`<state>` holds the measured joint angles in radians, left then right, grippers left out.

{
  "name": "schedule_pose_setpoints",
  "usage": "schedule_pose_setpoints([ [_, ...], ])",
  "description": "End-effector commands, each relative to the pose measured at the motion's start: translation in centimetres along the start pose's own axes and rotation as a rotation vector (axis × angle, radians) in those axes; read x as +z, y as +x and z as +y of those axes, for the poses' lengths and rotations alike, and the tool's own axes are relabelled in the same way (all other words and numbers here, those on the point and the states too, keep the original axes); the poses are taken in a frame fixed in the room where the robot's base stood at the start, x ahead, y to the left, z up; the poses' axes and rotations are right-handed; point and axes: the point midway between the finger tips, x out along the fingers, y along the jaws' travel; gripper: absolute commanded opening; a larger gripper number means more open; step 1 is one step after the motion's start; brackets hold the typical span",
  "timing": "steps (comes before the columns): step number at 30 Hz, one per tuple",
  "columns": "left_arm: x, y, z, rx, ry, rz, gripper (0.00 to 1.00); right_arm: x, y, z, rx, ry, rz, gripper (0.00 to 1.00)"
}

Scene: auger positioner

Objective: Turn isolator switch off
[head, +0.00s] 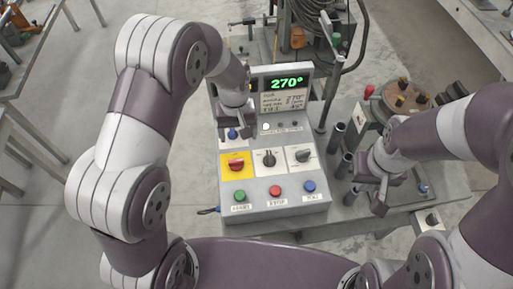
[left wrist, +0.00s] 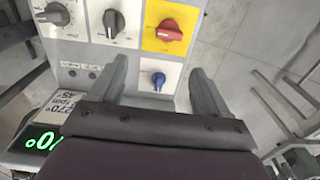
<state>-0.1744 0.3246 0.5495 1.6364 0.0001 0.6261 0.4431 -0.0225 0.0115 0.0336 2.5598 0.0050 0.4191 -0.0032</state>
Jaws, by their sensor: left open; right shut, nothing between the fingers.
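The control box (head: 282,183) has a red rotary knob (head: 236,164) on a yellow plate at its left, probably the isolator switch. The red knob (left wrist: 169,31) is near the top of the left wrist view, its handle lying nearly crosswise there. A small blue key-like switch (head: 232,134) sits on a white plate above it in the head view. My left gripper (head: 238,112) is open above the panel. In the left wrist view its fingers (left wrist: 160,75) are apart on either side of the blue switch (left wrist: 158,80), holding nothing. My right gripper (head: 379,192) is shut and empty, right of the box.
Two black rotary knobs (head: 268,158) are right of the yellow plate. Green, red and blue push buttons (head: 275,190) line the front. A display (head: 287,83) reads 270°. Dark upright cylinders (head: 345,165) and a round fixture (head: 405,97) stand at the right.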

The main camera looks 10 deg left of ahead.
Motion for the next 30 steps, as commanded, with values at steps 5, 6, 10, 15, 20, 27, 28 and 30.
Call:
schedule_pose_setpoints([
  [5,0.4,3.1,-0.2,-0.006,-0.014,-0.013,0.77,-0.1,-1.0,0.0,0.0,0.0,0.001,0.0],
  [6,0.4,4.2,-0.2,-0.006,-0.014,-0.013,0.77,-0.1,-1.3,0.0,0.0,-0.001,0.001,0.0],
  [10,0.4,7.6,-0.3,-0.006,-0.013,-0.011,0.77,-0.3,-2.2,0.0,0.0,-0.001,0.001,0.0],
  [15,0.3,10.9,-0.2,-0.004,-0.012,-0.007,0.77,-0.3,-2.8,0.0,0.0,0.0,0.001,0.0],
  [20,0.3,12.3,-0.2,-0.003,-0.012,-0.005,0.77,-0.4,-3.0,0.0,0.0,0.0,0.001,0.0],
  [27,0.3,12.5,-0.2,-0.002,-0.012,-0.004,0.77,-0.3,-2.9,0.0,0.0,0.0,0.001,0.0],
  [28,0.3,12.5,-0.2,-0.002,-0.011,-0.004,0.77,-0.3,-2.9,0.0,0.0,0.0,0.001,0.0],
  [30,0.3,12.5,-0.2,-0.002,-0.011,-0.004,0.54,-0.3,-2.9,0.0,0.0,0.0,0.001,0.0],
])
